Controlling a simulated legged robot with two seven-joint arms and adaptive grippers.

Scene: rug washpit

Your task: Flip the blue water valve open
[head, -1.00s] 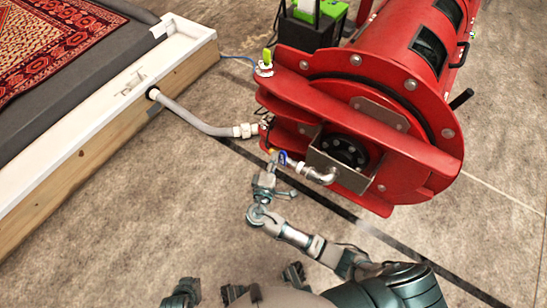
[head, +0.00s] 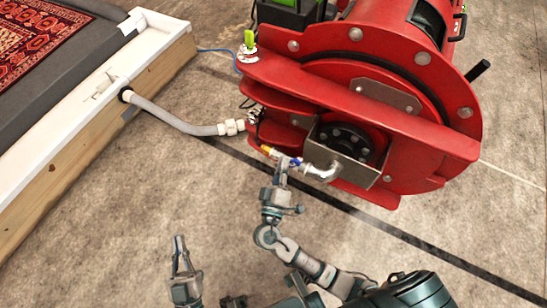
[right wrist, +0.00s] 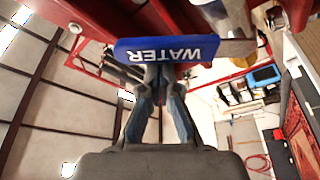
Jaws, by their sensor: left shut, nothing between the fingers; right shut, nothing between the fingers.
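The blue water valve handle (head: 295,162) sits on the pipe at the front of the red machine, partly hidden by my right gripper. In the right wrist view the handle (right wrist: 150,50) lies across the picture, with upside-down white lettering "WATER". My right gripper (head: 281,163) is shut with nothing between its fingers. Its fingertips (right wrist: 160,75) are right at the handle's near edge; whether they touch it I cannot tell. My left gripper (head: 179,240) is shut and empty, low in the head view, well away from the valve.
The red machine (head: 360,75) fills the upper right. A grey hose (head: 170,119) runs left to the white-topped wooden pit edge (head: 62,135). The concrete floor (head: 125,200) is clear.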

